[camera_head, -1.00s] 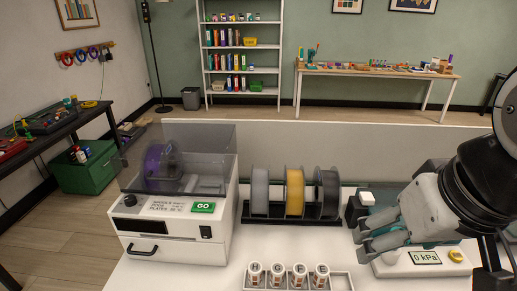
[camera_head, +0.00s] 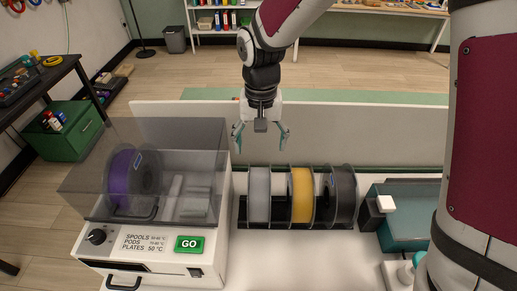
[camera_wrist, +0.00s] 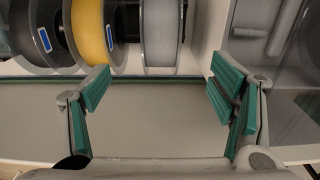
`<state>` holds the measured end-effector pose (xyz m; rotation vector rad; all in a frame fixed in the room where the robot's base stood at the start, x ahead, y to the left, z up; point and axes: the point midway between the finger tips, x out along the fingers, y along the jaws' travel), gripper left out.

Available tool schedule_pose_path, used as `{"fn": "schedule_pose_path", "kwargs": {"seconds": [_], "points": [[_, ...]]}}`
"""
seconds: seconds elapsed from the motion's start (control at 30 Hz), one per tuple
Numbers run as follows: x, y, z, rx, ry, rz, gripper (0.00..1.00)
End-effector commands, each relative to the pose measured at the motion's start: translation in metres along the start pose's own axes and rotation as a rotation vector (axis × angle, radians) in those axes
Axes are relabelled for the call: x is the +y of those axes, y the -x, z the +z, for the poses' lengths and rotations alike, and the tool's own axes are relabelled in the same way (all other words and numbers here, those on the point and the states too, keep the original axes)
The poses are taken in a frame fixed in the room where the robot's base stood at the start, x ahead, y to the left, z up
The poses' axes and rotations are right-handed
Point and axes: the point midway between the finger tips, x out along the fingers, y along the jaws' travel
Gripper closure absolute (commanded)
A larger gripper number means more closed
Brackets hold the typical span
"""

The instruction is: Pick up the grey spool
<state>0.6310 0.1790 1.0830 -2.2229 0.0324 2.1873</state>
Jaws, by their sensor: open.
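The pale grey spool (camera_head: 259,192) stands upright at the left end of a black rack (camera_head: 284,226). It also shows in the wrist view (camera_wrist: 160,38), at the top between the line of my fingers. A yellow spool (camera_head: 301,193) stands to its right in the head view, then a dark, nearly black spool (camera_head: 344,194). My gripper (camera_head: 261,141) points down, open and empty, above and behind the grey spool. In the wrist view my gripper (camera_wrist: 161,90) has its fingers spread wide, with bare surface between them and the spool apart from them.
A white machine (camera_head: 150,250) with a clear cover and a purple spool (camera_head: 122,178) inside stands close to the left of the rack. A low grey panel (camera_head: 380,145) runs behind. A teal-topped device (camera_head: 412,222) stands at the right.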

Motion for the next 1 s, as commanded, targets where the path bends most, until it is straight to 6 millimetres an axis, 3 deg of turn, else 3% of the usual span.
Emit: {"fn": "schedule_pose_path", "kwargs": {"seconds": [0.27, 0.6, 0.87, 1.0], "points": [[-0.010, -0.030, 0.001, -0.022, -0.003, 0.004, 0.22], [-0.009, -0.088, 0.002, -0.020, -0.004, 0.003, 0.22], [-0.007, -0.104, 0.003, -0.019, -0.003, 0.003, 0.22], [-0.002, -0.122, 0.006, -0.021, -0.005, 0.003, 0.22]]}}
